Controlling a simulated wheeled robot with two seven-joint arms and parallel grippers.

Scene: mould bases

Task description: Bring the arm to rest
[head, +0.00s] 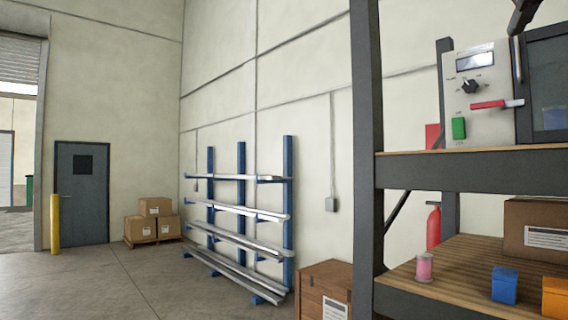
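Neither of my grippers can be made out in the head view. A dark slanted piece cut off by the top right edge cannot be told for certain. On the lower wooden shelf (450,262) of a dark rack stand a pink spool-like item (424,267), a blue block (504,285) and an orange block (555,297). A cardboard box (535,230) with a white label sits behind them. On the upper shelf (470,152) is a machine (480,110) with a dial, a green button, a red-handled lever and a dark door.
The rack's upright (366,150) stands close at the right. A brown crate (325,285) is beside it. A blue rack (241,205) with metal bars lines the wall. Boxes (142,228), a grey door (82,205) and a yellow post (54,222) stand farther left. The left floor is clear.

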